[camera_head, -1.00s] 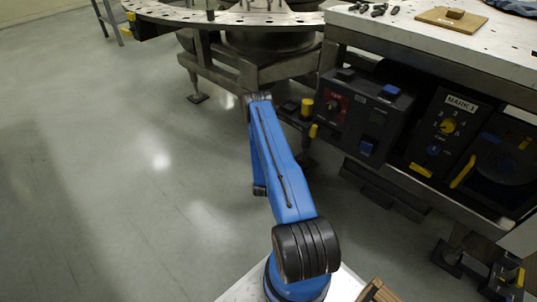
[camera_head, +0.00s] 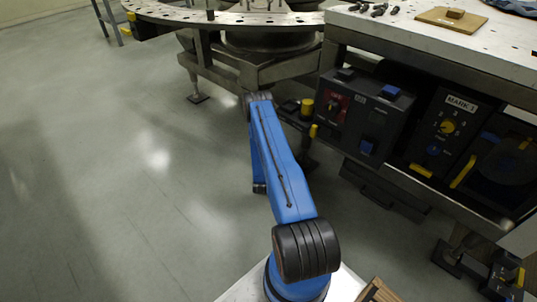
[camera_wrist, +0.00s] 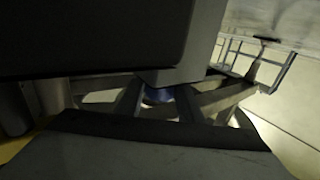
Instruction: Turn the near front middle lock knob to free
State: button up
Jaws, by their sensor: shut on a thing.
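In the wrist view, my gripper (camera_wrist: 158,106) shows as two dark fingers in deep shade. A dim blue rounded thing (camera_wrist: 158,95) shows between them, and the fingers are shut on it. It appears to be the lock knob, but its marks and turn angle cannot be made out. In the head view, my blue arm reaches away toward the turret plate (camera_head: 225,17). The gripper and the knob are hidden there behind the arm's far end.
A dark control panel (camera_head: 350,125) with switches and a yellow knob (camera_head: 307,107) stand close to the right of the arm's far end. A panel marked MARK 1 (camera_head: 447,128) sits farther right under the white bench (camera_head: 440,45). The floor at left is clear.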

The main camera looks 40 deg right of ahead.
jog(key=m+g+h, duration=0.1)
jog(key=m+g, duration=0.1)
jog(key=m+g+h, duration=0.1)
jog(key=g, duration=0.2)
jog(key=shift+w+a+m+h, duration=0.1)
jog(key=shift+m+h, duration=0.3)
jog(key=m+g, duration=0.2)
jog(key=g, duration=0.2)
jog(key=m+g+h, duration=0.1)
jog(key=m+g, duration=0.2)
jog(key=g, duration=0.1)
jog(key=m+g+y, duration=0.1)
jog(key=m+g, duration=0.1)
jog(key=g, duration=0.1)
jog(key=m+g+y, duration=0.1)
jog(key=m+g, duration=0.1)
jog(key=g, duration=0.1)
jog(key=shift+f+m+g, duration=0.1)
jog(key=shift+m+g, duration=0.3)
jog(key=shift+m+g+y, duration=1.9)
jog(key=shift+m+g, duration=0.1)
jog(key=shift+g, duration=0.5)
jog(key=o, duration=1.1)
